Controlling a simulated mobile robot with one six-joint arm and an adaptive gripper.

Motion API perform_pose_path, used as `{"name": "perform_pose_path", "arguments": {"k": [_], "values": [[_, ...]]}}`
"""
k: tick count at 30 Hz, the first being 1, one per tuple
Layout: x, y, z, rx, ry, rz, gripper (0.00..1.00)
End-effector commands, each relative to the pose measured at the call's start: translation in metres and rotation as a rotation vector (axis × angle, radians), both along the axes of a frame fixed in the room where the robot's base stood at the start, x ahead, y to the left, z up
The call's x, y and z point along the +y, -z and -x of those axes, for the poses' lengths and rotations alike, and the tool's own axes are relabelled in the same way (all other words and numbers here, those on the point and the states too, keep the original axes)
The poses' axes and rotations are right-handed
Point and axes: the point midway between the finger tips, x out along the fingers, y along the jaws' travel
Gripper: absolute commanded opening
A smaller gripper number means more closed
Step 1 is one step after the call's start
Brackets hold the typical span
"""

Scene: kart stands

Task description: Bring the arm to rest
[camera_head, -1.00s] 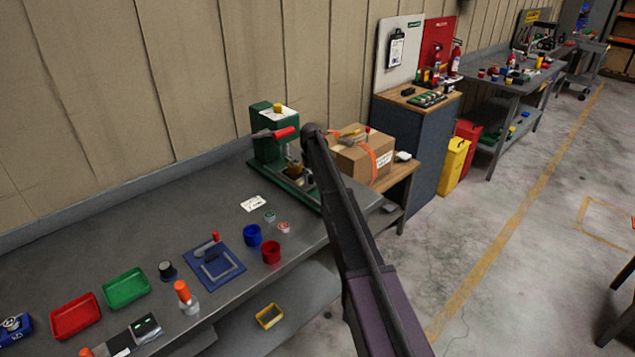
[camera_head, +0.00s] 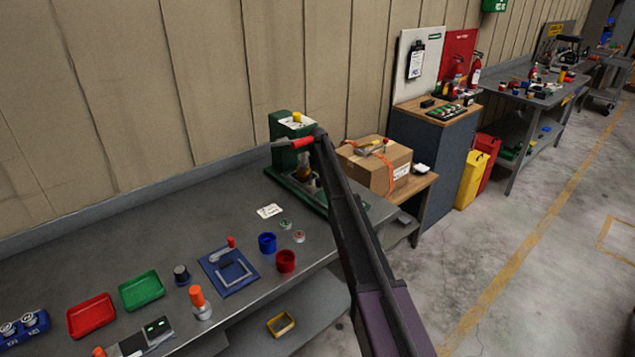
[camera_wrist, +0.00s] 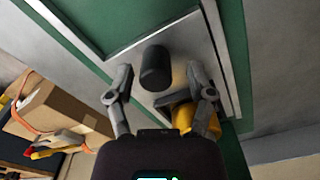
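My arm (camera_head: 357,245) rises from the bottom of the head view towards the green press (camera_head: 284,130) on the grey bench. My gripper is not clearly seen there. In the wrist view my gripper (camera_wrist: 160,82) has its two fingers spread apart, with nothing visibly clamped between them. A dark cylinder (camera_wrist: 155,68) stands beyond and between the fingertips, in front of a pale metal plate and green parts of the press (camera_wrist: 231,50). A yellow part (camera_wrist: 183,116) shows behind the right finger, partly hidden by it. I cannot tell whether that finger touches it.
A cardboard box (camera_head: 378,168) stands right of the press and also shows at the left of the wrist view (camera_wrist: 55,108). Cups, red (camera_head: 92,315) and green (camera_head: 141,290) trays and a blue fixture (camera_head: 228,271) lie on the bench (camera_head: 120,230). Open floor (camera_head: 530,270) is at right.

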Motion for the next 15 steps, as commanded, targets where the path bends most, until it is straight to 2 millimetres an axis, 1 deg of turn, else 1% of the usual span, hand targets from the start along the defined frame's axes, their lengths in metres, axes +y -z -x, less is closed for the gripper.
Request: {"name": "perform_pose_path", "arguments": {"k": [7, 10, 13, 15], "values": [[-0.001, 0.000, 0.001, 0.002, 0.000, 0.001, 0.71], [-0.002, 0.000, 0.006, 0.003, 0.001, 0.001, 0.71], [-0.004, 0.000, 0.016, 0.003, 0.004, 0.001, 0.71], [-0.007, 0.000, 0.028, 0.003, 0.007, 0.001, 0.71]]}}
